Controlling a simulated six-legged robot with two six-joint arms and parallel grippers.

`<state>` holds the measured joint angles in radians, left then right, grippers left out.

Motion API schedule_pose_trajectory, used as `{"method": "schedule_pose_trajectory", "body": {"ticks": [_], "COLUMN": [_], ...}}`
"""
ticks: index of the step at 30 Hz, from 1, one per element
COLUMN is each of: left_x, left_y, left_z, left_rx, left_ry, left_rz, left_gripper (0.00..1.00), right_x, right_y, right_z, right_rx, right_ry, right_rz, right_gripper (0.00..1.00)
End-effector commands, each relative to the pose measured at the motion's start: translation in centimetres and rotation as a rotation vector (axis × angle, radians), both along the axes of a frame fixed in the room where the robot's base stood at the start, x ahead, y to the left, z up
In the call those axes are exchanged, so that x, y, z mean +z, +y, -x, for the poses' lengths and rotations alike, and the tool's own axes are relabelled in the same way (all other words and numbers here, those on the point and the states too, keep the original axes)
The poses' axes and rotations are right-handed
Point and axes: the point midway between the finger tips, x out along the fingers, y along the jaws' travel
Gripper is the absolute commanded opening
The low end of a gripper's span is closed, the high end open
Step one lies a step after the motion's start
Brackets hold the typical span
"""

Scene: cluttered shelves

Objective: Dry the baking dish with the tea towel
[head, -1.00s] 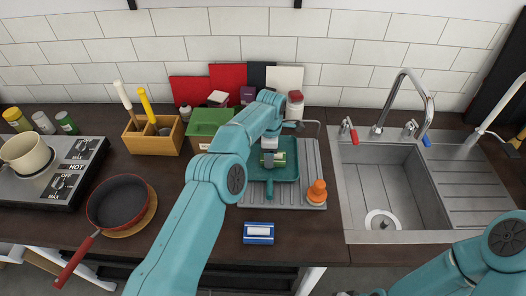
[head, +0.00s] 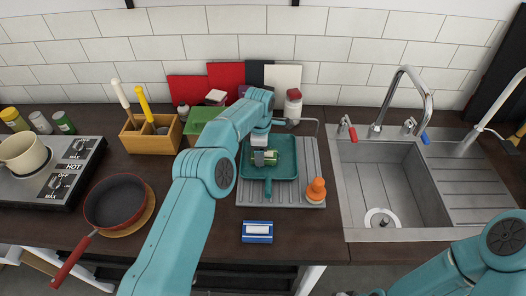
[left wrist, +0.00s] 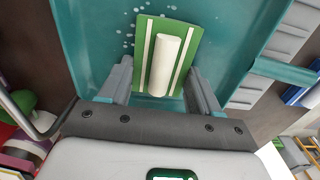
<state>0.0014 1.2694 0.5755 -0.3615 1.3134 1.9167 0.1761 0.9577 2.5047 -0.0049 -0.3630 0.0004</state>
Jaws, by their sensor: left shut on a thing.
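The teal baking dish (head: 286,170) lies on the grey draining rack, its handle toward the front. The tea towel (head: 270,160) is green with white stripes; it shows clearly in the left wrist view (left wrist: 149,50), with a pale rounded ridge along its middle. My left gripper (head: 262,153) is shut on the towel, over the left half of the dish. In the left wrist view its fingers (left wrist: 160,90) lie on either side of the ridge. Pale water drops show on the dish surface beside the towel. My right arm enters at lower right; its gripper is out of view.
An orange-topped bottle (head: 316,190) stands on the draining rack (head: 310,160) right of the dish. The sink (head: 390,180) is further right. A blue-and-white sponge-like block (head: 257,232) lies in front. A green box (head: 200,122) and wooden utensil holder (head: 150,137) stand left.

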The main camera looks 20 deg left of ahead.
Motion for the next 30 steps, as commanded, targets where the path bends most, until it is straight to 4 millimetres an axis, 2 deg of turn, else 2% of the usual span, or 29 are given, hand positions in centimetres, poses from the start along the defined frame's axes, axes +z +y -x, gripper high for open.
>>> {"method": "schedule_pose_trajectory", "body": {"ticks": [2,8,18,30], "left_x": [-0.1,-0.1,0.2,0.6], "left_y": [0.2,0.5,3.3,3.6], "left_z": [-0.1,-0.1,0.7,0.8], "left_rx": [0.002,0.002,0.002,0.001], "left_ry": [0.004,0.003,0.000,-0.001], "left_rz": [-0.003,-0.002,-0.002,-0.001], "left_gripper": [0.29,0.29,0.29,0.29], "right_x": [0.6,0.3,-0.9,-0.8], "right_y": [0.0,0.0,0.0,0.0], "right_z": [0.0,0.0,0.0,0.0], "right_rx": [0.000,0.000,0.000,0.000], "right_ry": [0.000,0.000,0.000,0.000], "right_rz": [0.000,0.000,0.000,0.000], "right_gripper": [0.43,0.43,0.43,0.43]}}
